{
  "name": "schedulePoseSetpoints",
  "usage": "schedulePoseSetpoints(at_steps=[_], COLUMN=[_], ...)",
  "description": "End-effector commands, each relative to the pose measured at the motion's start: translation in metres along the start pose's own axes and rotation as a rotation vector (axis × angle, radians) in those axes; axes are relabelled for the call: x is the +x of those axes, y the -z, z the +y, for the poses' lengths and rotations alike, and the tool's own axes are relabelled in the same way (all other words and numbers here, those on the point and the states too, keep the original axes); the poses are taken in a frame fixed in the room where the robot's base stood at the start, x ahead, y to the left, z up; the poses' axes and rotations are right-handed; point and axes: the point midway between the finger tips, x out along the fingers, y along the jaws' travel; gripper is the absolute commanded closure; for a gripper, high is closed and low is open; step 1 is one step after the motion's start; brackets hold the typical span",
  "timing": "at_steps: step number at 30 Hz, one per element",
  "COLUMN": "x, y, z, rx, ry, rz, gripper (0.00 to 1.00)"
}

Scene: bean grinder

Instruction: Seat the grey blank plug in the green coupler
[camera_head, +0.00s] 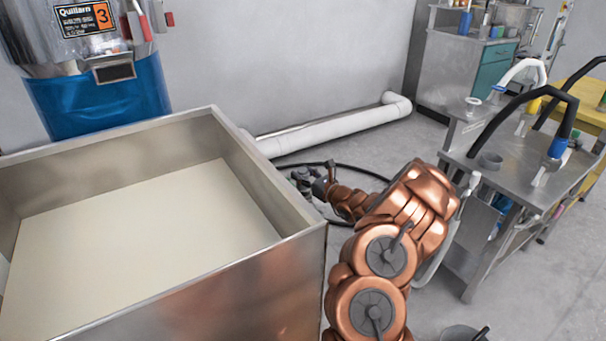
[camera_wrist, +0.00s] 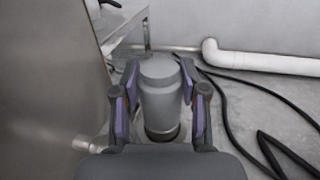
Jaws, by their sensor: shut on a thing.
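The grey blank plug (camera_wrist: 160,100) is a smooth grey cylinder with a rounded shoulder and a flat top, in the middle of the wrist view. My gripper (camera_wrist: 159,76) is shut on it, with one purple-padded finger on each side. A darker ring shows at the plug's lower end. In the head view my gripper (camera_head: 308,180) is small and dark, just beyond the right corner of the metal bin, and the plug cannot be made out there. I cannot make out the green coupler in either view.
The open steel bin (camera_head: 218,128) stands close on the left. A white pipe (camera_head: 330,128) runs along the wall, and black hose (camera_wrist: 245,135) lies on the floor. A steel table (camera_head: 520,150) with hoses is at right. Some floor between is clear.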

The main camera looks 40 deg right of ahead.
Motion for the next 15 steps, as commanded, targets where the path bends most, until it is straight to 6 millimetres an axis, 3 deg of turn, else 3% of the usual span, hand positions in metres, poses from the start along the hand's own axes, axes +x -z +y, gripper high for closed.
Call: schedulePoseSetpoints(at_steps=[15], x=[0.0], y=[0.0094], z=[-0.0002], rx=[-0.001], ry=[0.0], rz=[-0.002], gripper=[1.0])
